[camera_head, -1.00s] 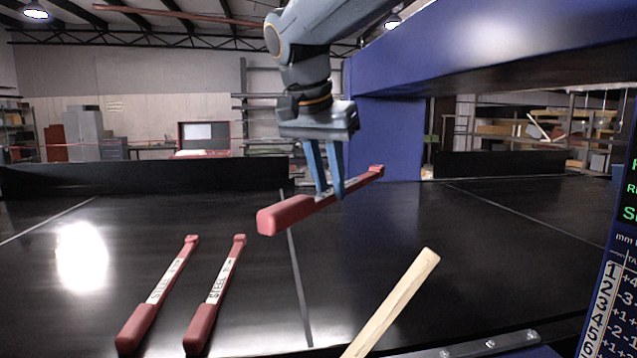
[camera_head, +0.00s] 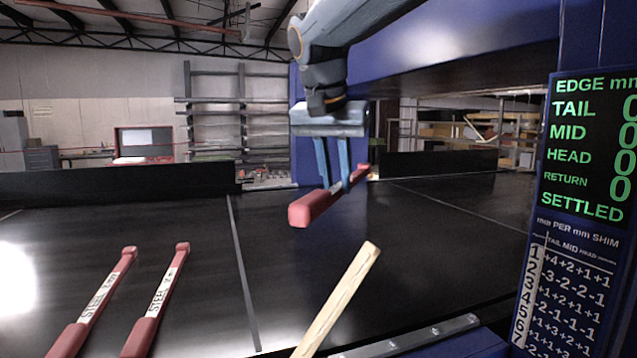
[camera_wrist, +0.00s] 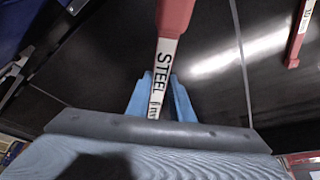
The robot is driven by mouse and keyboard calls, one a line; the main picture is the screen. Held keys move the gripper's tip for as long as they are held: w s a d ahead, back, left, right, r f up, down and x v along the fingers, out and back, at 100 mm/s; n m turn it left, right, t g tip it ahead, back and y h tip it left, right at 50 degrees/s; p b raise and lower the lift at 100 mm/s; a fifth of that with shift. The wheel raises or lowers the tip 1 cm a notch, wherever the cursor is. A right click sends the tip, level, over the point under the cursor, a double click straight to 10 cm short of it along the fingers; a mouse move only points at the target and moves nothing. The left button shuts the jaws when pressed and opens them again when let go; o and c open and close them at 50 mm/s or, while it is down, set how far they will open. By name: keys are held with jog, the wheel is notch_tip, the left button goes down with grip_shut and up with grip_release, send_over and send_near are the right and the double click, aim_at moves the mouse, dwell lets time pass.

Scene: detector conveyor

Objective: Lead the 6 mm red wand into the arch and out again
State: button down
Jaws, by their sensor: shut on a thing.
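My gripper (camera_head: 338,187) is shut on a red wand (camera_head: 312,209) by its white label and holds it above the black belt. The wand's thick end points toward the camera and its thin end (camera_head: 364,171) points away, toward the blue arch (camera_head: 450,65). In the wrist view the label (camera_wrist: 163,68) reads STEEL; its number is partly hidden by the fingers (camera_wrist: 155,95). The wand appears in front of the arch's far leg; I cannot tell whether its tip is under the beam.
Two more red wands (camera_head: 92,300) (camera_head: 157,305) lie on the belt (camera_head: 200,220) at left. A wooden stick (camera_head: 340,295) stands out at the front. A display panel (camera_head: 580,150) at right reads EDGE mm, zeros and SETTLED. Low black walls (camera_head: 120,180) line the far side.

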jog(key=w+d+b, duration=0.1)
jog(key=w+d, duration=0.4)
jog(key=d, duration=0.6)
jog(key=w+d+b, duration=0.1)
jog(key=w+d, duration=0.3)
jog(key=d, duration=0.7)
jog(key=s+a+p, duration=0.1)
jog(key=s+a, duration=0.4)
jog(key=a, duration=0.7)
jog(key=s+a+p, duration=0.1)
jog(key=s+a, duration=0.4)
jog(key=a, duration=0.7)
jog(key=s+a+p, duration=0.1)
jog(key=s+a, duration=0.4)
jog(key=a, duration=0.7)
jog(key=shift+a, duration=0.25)
jog(key=shift+s, duration=0.1)
